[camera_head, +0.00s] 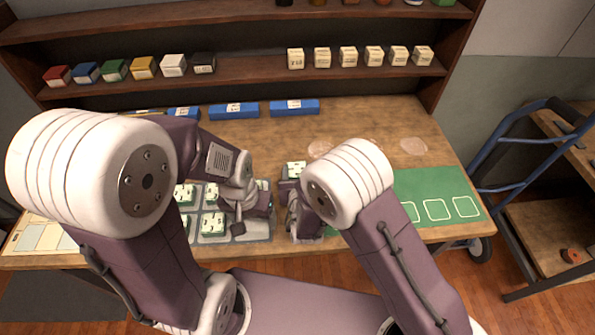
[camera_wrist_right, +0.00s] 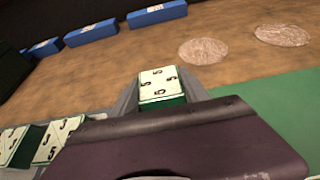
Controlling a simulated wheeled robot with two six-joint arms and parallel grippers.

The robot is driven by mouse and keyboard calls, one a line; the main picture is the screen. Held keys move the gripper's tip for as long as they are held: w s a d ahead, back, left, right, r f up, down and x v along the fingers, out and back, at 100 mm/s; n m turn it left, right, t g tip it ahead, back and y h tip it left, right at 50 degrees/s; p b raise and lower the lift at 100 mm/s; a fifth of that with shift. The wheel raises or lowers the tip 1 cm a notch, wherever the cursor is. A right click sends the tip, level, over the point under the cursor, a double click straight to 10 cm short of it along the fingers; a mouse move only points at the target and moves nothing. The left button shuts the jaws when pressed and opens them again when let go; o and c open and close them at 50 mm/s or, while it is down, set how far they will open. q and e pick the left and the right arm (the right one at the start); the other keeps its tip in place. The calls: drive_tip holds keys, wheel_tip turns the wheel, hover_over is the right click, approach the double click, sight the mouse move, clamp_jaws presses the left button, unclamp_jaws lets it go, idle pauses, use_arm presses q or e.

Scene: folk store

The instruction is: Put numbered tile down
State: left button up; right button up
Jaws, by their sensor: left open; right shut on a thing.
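A white-topped, green-sided numbered tile (camera_head: 295,169) is held in my right gripper (camera_head: 294,181). In the right wrist view the same tile (camera_wrist_right: 158,84) sits between the two grey fingers, its face up and marked with 5s. My right gripper is shut on it, between the tile tray and the green mat. My left gripper (camera_head: 252,214) is open over the right part of the grey tile tray (camera_head: 262,234). More numbered tiles (camera_head: 212,222) lie in the tray, partly hidden by my left arm. A green mat (camera_head: 425,181) with white outlined squares lies to the right.
Blue labelled blocks (camera_head: 234,110) line the back of the wooden table (camera_head: 360,111). Pale round discs (camera_head: 413,146) lie behind the mat. Shelves (camera_head: 240,76) with small coloured and cream boxes stand behind. A blue-framed trolley (camera_head: 525,125) is at the right. The visible outlined squares are empty.

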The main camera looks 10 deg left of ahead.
drive_tip(key=o, duration=1.5)
drive_tip(key=shift+f, duration=0.1)
drive_tip(key=shift+r+p, duration=0.35)
drive_tip(key=shift+p, duration=0.1)
drive_tip(key=v, duration=1.2)
drive_tip(key=shift+f, duration=0.1)
